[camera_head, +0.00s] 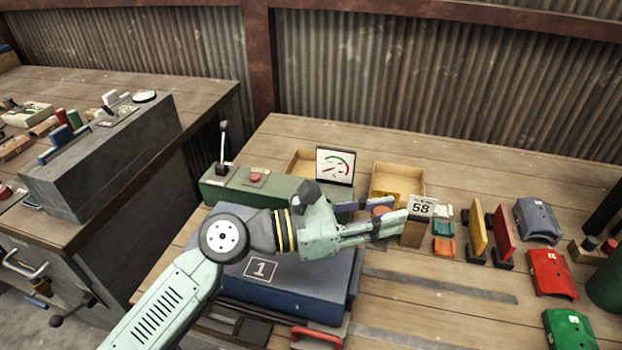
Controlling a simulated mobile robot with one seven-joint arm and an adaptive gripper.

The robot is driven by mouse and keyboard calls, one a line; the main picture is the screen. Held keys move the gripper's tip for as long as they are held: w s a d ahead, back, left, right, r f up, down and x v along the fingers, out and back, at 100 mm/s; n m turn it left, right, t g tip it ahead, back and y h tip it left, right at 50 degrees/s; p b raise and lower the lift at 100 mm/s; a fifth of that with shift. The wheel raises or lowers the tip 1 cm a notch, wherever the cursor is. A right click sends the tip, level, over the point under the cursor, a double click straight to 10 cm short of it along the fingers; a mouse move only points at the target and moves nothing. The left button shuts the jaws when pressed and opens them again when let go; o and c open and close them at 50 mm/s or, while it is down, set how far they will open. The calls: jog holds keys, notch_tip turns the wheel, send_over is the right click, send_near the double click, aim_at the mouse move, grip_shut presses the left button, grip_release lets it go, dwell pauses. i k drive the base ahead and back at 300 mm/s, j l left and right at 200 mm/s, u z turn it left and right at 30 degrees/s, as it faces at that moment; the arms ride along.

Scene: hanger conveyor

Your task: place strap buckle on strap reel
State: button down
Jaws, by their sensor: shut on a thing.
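My gripper (398,210) reaches right over the workbench, past the blue case marked 1. Its two fingers are a little apart, with a small orange-brown thing (380,211) showing between them. This thing is mostly hidden by the fingers, and I cannot tell for sure whether it is the strap buckle. The fingertips are just left of a brown block with a white card reading 58 (421,208); I cannot tell whether they touch it. I cannot pick out the strap reel with certainty.
The blue case (285,283) lies under my arm. A green control box (262,187) and a gauge (335,166) stand behind it. An open wooden tray (398,166) is beyond the gripper. Upright yellow (479,228) and red (503,234) plates stand to the right, near curved coloured covers.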

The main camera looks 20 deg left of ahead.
aim_at(294, 188)
jog(key=i+j, duration=0.2)
jog(key=j, duration=0.15)
jog(key=i+j, duration=0.15)
jog(key=j, duration=0.2)
jog(key=i+j, duration=0.2)
jog(key=j, duration=0.15)
